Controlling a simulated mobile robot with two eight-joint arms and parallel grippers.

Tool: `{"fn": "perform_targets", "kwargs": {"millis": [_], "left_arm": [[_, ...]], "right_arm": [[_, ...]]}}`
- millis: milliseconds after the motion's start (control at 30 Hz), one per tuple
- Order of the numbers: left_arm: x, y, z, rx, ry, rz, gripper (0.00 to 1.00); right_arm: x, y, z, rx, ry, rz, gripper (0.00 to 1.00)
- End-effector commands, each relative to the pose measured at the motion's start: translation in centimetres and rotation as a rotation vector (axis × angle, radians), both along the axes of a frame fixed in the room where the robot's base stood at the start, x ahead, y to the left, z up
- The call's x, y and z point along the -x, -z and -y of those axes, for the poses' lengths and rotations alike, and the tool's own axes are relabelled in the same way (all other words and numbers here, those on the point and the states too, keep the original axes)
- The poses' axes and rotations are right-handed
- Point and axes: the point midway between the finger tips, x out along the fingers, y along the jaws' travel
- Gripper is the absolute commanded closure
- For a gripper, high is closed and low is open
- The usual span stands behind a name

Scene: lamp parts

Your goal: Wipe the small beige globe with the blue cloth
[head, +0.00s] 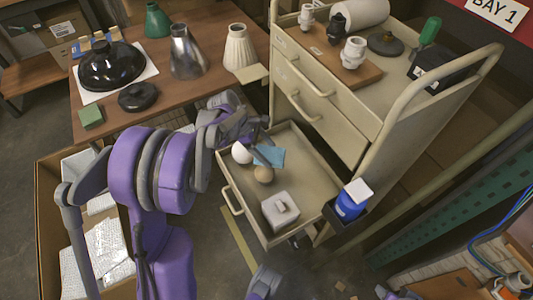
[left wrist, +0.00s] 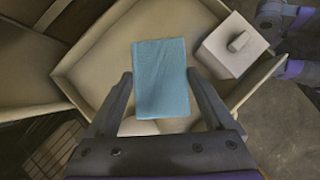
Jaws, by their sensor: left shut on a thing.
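The blue cloth (head: 271,157) is in the open drawer area in the head view. My left gripper (head: 265,150) is over the drawer, shut on the cloth; in the left wrist view the cloth (left wrist: 160,78) spans between its fingertips. The small beige globe (head: 263,174) sits in the drawer just in front of the cloth. A white globe (head: 241,152) lies to its left, beside my gripper. In the left wrist view, pale rounded shapes show only partly below the cloth, and I cannot tell whether the cloth touches the beige globe. My right gripper is not clearly seen.
The drawer (head: 244,218) also holds a white box with a knob (head: 282,208). A blue container (head: 350,200) hangs at the drawer's right on the cart. The table (head: 205,92) at the back left bears lamp shades and a green sponge (head: 91,117). An open carton stands at lower left.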

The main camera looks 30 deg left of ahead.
Motion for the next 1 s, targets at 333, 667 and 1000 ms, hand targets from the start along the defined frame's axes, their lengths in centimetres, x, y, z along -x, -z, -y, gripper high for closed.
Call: {"fn": "perform_targets", "kwargs": {"millis": [333, 667, 1000], "left_arm": [[0.0, -3.4, 0.1, 0.0, 0.008, 0.0, 0.74], [0.0, -3.9, 0.1, 0.0, 0.01, -0.001, 0.74], [0.0, -3.9, 0.1, 0.0, 0.009, 0.0, 0.74]], "right_arm": [[0.2, -2.6, 0.0, 0.0, 0.0, 0.009, 0.55], [0.2, -2.9, 0.0, 0.0, 0.0, 0.01, 0.55], [0.2, -2.9, 0.0, 0.0, 0.0, 0.01, 0.55]]}}
